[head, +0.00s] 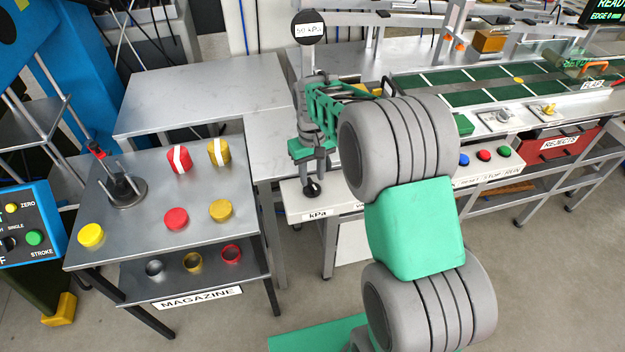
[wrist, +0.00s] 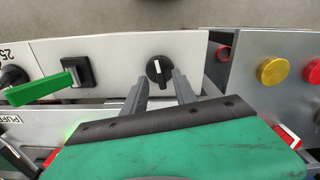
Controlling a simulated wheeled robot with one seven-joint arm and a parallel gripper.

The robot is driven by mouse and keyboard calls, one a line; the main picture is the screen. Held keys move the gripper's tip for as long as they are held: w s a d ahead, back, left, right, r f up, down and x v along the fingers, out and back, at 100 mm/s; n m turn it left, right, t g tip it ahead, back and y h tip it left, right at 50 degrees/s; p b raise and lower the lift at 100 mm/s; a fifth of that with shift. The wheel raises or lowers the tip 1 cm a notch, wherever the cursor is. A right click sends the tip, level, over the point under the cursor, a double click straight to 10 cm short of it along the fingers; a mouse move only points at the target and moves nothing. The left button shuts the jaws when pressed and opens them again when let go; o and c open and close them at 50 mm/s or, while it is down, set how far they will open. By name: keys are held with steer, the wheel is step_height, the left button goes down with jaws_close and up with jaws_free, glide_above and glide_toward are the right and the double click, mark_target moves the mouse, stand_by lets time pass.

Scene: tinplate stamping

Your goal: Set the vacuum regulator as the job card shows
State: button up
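The vacuum regulator knob (wrist: 159,69) is round and black with a white pointer line, on a pale panel. In the wrist view the line runs roughly up and down the picture. My gripper (wrist: 161,82) is open, its two fingers apart with the knob at their tips; I cannot tell whether they touch it. In the head view my gripper (head: 311,170) points down over the knob (head: 311,188), above a "kPa" label (head: 317,215). A round black gauge (head: 307,27) behind carries a white plate that seems to read 50 kPa. I cannot make out a job card.
In the wrist view a green lever (wrist: 40,88) and another black knob (wrist: 12,76) lie left of the regulator. A magazine table (head: 150,240) with red and yellow tins stands at left in the head view.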

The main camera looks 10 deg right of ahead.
step_height(320, 180, up, 6)
steer(key=shift+f, duration=0.25)
steer(key=shift+w, duration=0.2)
steer(key=m, duration=0.1)
glide_above(320, 199)
steer(key=a, duration=0.2)
steer(key=f, duration=0.5)
steer(key=shift+w+d, duration=0.1)
steer(key=shift+d, duration=0.15)
steer(key=s+r+m, duration=0.1)
steer(key=s+r, duration=0.2)
steer(key=s, duration=1.6)
step_height(320, 199, up, 6)
steer(key=w+t, duration=0.1)
steer(key=t, duration=0.2)
steer(key=shift+w+r+t, duration=0.15)
steer(key=shift+w+t, duration=0.15)
steer(key=shift+w, duration=0.1)
